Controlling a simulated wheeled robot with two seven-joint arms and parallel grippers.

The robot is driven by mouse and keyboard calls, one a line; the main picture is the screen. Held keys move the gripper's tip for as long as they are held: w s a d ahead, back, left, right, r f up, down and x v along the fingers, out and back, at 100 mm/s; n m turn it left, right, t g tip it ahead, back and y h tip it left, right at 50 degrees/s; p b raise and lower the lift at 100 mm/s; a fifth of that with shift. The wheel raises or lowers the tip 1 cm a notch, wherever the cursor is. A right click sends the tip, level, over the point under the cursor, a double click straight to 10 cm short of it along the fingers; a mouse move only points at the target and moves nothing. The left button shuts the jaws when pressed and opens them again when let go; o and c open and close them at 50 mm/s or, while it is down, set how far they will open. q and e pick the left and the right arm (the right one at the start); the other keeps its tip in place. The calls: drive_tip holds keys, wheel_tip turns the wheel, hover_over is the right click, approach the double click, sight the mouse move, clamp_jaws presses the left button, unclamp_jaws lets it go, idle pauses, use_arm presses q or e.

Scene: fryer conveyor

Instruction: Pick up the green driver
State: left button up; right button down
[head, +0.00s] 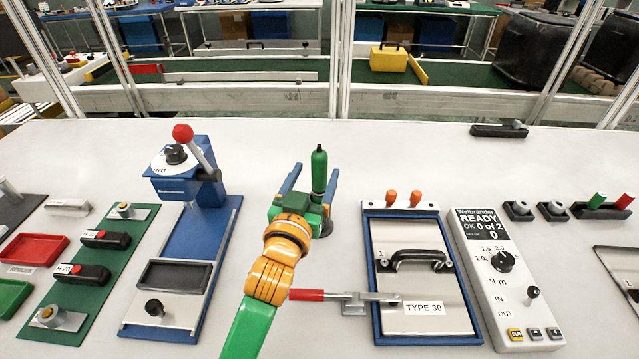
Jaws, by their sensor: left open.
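A green driver (319,172) with a dark tip stands upright at the middle of the white bench, its lower end on or near a dark round base. My left gripper (311,178) reaches in from the bottom centre with its two blue fingers pointing away. It is open, and the green driver shows between the fingers, nearer the right one. I cannot tell whether they touch. The gripper body hides part of the driver's lower end. My right gripper is not in view.
A blue press (185,180) with a red-knobbed lever stands left. A blue-framed TYPE 30 fixture (372,290) and a control box (490,270) stand right. A dark holder (600,211) with green and red handles sits far right. The bench behind the driver is clear.

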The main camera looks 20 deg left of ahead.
sight(317, 169)
use_arm(q)
drive_tip(key=w, duration=0.3)
drive_tip(key=shift+w+a+r, duration=0.1)
drive_tip(key=shift+w, duration=0.45)
drive_tip(key=shift+s, duration=0.1)
clamp_jaws()
